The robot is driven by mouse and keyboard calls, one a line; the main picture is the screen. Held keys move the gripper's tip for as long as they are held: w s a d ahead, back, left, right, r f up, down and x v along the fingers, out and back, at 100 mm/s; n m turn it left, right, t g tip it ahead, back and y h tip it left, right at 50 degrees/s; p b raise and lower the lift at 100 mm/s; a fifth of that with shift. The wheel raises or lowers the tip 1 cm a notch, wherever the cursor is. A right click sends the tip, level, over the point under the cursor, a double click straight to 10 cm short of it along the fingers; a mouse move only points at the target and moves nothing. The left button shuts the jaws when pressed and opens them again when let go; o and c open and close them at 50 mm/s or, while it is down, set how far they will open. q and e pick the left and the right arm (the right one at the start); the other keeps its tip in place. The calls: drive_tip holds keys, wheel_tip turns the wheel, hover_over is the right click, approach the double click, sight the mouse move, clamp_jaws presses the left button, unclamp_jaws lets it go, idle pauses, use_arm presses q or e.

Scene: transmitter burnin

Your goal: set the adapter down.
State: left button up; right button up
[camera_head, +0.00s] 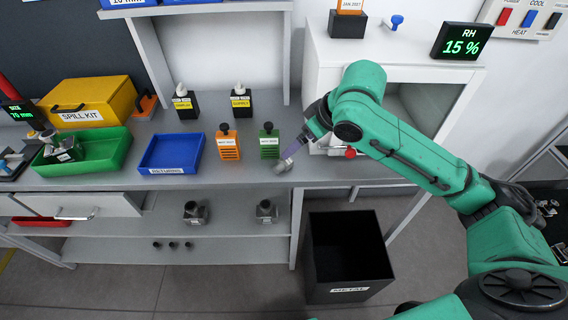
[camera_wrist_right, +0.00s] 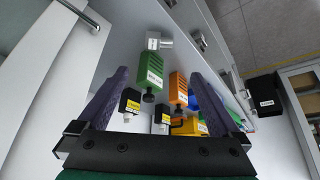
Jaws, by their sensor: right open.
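The adapter is a small silver metal piece (camera_head: 283,166) near the front edge of the grey bench, just beyond my right gripper's fingertips. In the right wrist view it is a silver block with a white label (camera_wrist_right: 158,41), ahead of the fingers. My right gripper (camera_head: 294,150) has its purple fingers spread; in the wrist view (camera_wrist_right: 160,85) the space between them looks empty. It reaches down from the right, next to the green module (camera_head: 269,142). Whether the adapter fully rests on the bench is hard to tell. My left gripper is out of view.
An orange module (camera_head: 228,143) and a blue tray (camera_head: 171,153) stand to the left on the bench. Two small labelled black-based items (camera_head: 187,104) stand behind. A white chamber (camera_head: 320,72) stands at right; a black bin (camera_head: 348,250) is on the floor below.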

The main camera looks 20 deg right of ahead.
drive_tip(key=p+x, duration=0.2)
drive_tip(key=x, duration=1.1)
drive_tip(key=shift+f, duration=0.3)
drive_tip(key=shift+w+f, duration=0.2)
drive_tip(key=shift+f, duration=0.1)
drive_tip(key=c, duration=1.5)
drive_tip(key=shift+r, duration=0.15)
wheel_tip(320, 180, up, 20)
drive_tip(key=b, duration=0.1)
drive_tip(key=m, duration=0.2)
approach(282, 161)
drive_tip(key=s+a+f, duration=0.1)
drive_tip(key=a+f, duration=0.2)
drive_tip(key=a, duration=0.3)
drive_tip(key=s+d+f+m+h, duration=0.1)
drive_tip(key=s+d+f, duration=0.1)
drive_tip(key=s, duration=0.2)
drive_tip(key=s+d+f+m+h, duration=0.1)
drive_tip(key=s+d+f, duration=0.1)
drive_tip(key=s, duration=0.2)
drive_tip(key=s+d+f+m+h, duration=0.1)
drive_tip(key=s+d+f+m, duration=0.1)
drive_tip(key=s+f, duration=0.1)
drive_tip(key=shift+s+d+t, duration=0.35)
drive_tip(key=shift+s+t, duration=0.05)
drive_tip(key=shift+s, duration=0.1)
